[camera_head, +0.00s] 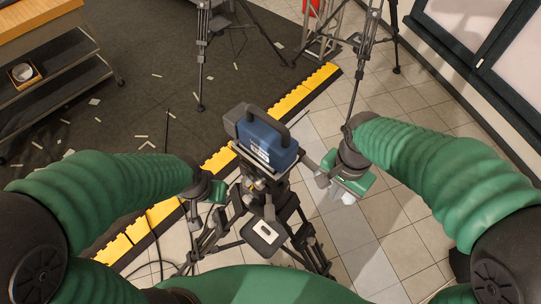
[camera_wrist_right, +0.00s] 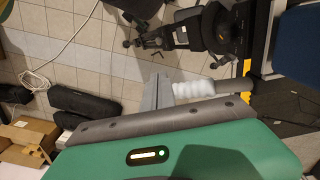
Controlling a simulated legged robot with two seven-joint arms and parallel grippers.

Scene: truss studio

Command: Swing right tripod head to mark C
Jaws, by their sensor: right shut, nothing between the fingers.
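A tripod (camera_head: 285,205) stands in front of me with a blue boxy camera (camera_head: 268,140) with a black top handle on its head. My right gripper (camera_head: 318,170) is right of this head, its fingers shut and empty. In the right wrist view the grey fingers (camera_wrist_right: 158,92) are close to a white ribbed grip (camera_wrist_right: 195,88) on a dark bar; I cannot tell if they touch. My left gripper (camera_head: 215,191) is left of the tripod; its fingers are too small to read. No mark lettered C is readable.
Two more tripods stand behind, at back left (camera_head: 203,45) and back right (camera_head: 368,40). A yellow-edged dark mat (camera_head: 135,120) covers the left floor. A wooden-topped cart (camera_head: 45,45) is far left. Boxes (camera_wrist_right: 30,140) and dark cases (camera_wrist_right: 85,108) lie on the tiles in the wrist view.

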